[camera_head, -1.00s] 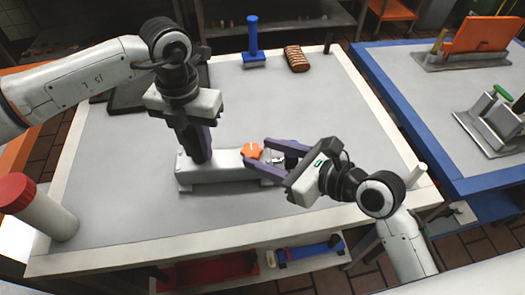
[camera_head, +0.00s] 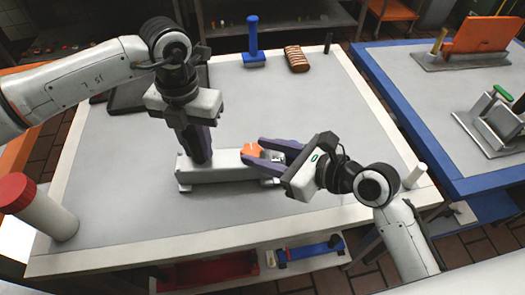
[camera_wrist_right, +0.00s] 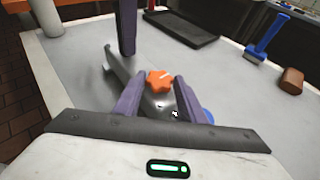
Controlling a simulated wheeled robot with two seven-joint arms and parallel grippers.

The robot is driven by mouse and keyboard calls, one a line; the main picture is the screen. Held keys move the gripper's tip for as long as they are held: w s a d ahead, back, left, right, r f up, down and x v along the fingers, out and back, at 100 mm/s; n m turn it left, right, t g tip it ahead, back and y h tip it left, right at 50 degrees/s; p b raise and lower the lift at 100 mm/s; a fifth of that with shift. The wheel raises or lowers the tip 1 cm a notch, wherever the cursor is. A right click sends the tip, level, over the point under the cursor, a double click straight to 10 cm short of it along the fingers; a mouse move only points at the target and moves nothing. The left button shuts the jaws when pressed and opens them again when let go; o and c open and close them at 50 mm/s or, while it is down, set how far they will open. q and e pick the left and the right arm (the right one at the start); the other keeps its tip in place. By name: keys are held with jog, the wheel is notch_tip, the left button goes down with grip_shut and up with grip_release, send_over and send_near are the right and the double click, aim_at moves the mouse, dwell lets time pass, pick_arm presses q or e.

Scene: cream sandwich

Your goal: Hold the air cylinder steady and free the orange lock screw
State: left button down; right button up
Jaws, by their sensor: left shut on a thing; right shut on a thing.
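The air cylinder (camera_head: 228,172) is a light grey bar-shaped body lying on the grey worktable, with its right end partly hidden by my right gripper. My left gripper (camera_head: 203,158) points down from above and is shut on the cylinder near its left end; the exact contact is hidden. The orange lock screw (camera_head: 251,150) is a lobed knob on top of the cylinder, and shows upright in the right wrist view (camera_wrist_right: 159,80). My right gripper (camera_head: 254,151) comes in from the right, shut on the screw with a dark finger on each side (camera_wrist_right: 160,82).
A white container with a red lid (camera_head: 38,205) stands at the front left. A dark tray (camera_head: 130,90), a blue-handled tool (camera_head: 253,45) and a brown striped block (camera_head: 297,55) are at the back. The table's right side is mostly clear.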

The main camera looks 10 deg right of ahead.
aim_at(253, 149)
jog(key=n+g+y, duration=0.1)
jog(key=n+g, duration=0.1)
jog(key=w+n+g+y, duration=0.1)
jog(key=shift+d+f+n+g+y, duration=0.1)
jog(key=shift+d+n+g+y, duration=0.2)
jog(key=shift+d+n, duration=0.1)
jog(key=n+g, duration=0.2)
jog(key=w+n+g+y, duration=0.1)
jog(key=g, duration=0.1)
jog(key=shift+d+n, duration=0.1)
jog(key=shift+n, duration=0.3)
jog(key=n+g, duration=0.1)
jog(key=g, duration=0.1)
jog(key=n+g, duration=0.2)
jog(key=shift+w, duration=0.4)
jog(key=shift+w+n+g, duration=0.2)
jog(key=shift+n+g, duration=0.6)
jog(key=shift+w+n+g, duration=0.15)
jog(key=shift+n+g, duration=0.65)
jog(key=shift+n+g+h, duration=0.3)
jog(key=o, duration=0.8)
jog(key=shift+c, duration=0.2)
